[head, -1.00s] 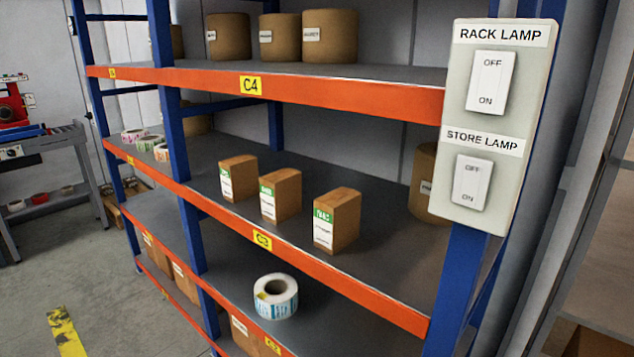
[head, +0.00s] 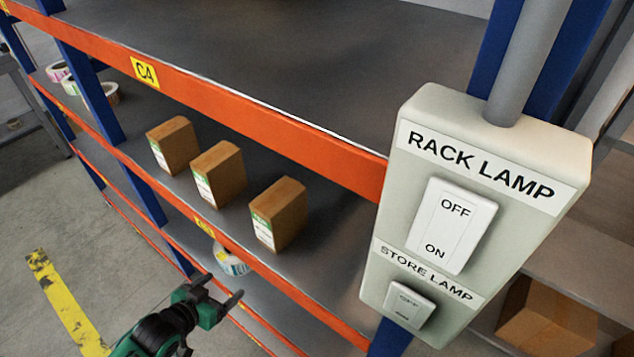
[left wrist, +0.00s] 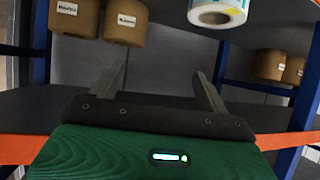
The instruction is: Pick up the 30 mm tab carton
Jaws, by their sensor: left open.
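Three brown cartons stand in a row on the C3 shelf in the head view: a left one (head: 173,145), a middle one (head: 217,173) and a right one (head: 279,213). Each has a green and white label on its front. The print is too small to read, so I cannot tell which is the 30 mm tab carton. My left gripper (head: 222,289) is low in the head view, in front of the rack and below the cartons. In the left wrist view its fingers (left wrist: 160,90) are spread with nothing between them. My right gripper is not in view.
A switch box (head: 470,215) with two lamp switches is mounted at the right. The orange C4 beam (head: 240,110) runs above the cartons. A white label roll (head: 231,260) sits on the shelf below; the left wrist view shows a label roll (left wrist: 217,14) and brown packages (left wrist: 125,22).

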